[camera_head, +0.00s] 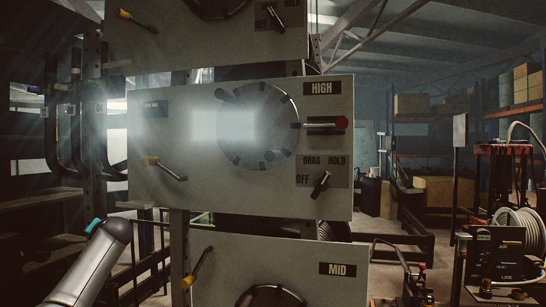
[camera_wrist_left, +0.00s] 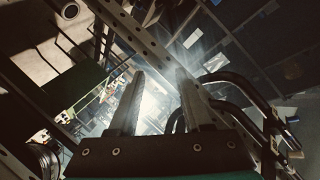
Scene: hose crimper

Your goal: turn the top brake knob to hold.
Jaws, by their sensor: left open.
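Three grey panels are stacked in the head view. The uppermost panel (camera_head: 160,45) is cut off by the top edge. Its black brake knob (camera_head: 275,18) sits at its lower right by a HOLD label (camera_head: 292,3), tilted from upper left to lower right. The panel marked HIGH (camera_head: 240,190) has a black knob (camera_head: 321,184) by OFF, DRAG and HOLD labels, slanting from lower left to upper right. In the left wrist view my left gripper (camera_wrist_left: 160,76) is open and empty, away from the knobs. My right gripper is out of view.
The HIGH panel carries a round disc (camera_head: 258,150), a red-tipped handle (camera_head: 325,125) and a yellow-ended lever (camera_head: 165,168). A MID panel (camera_head: 225,260) is below. Dark curved tubes (camera_head: 67,110) stand at left. Shelves and hose equipment (camera_head: 500,240) are at right.

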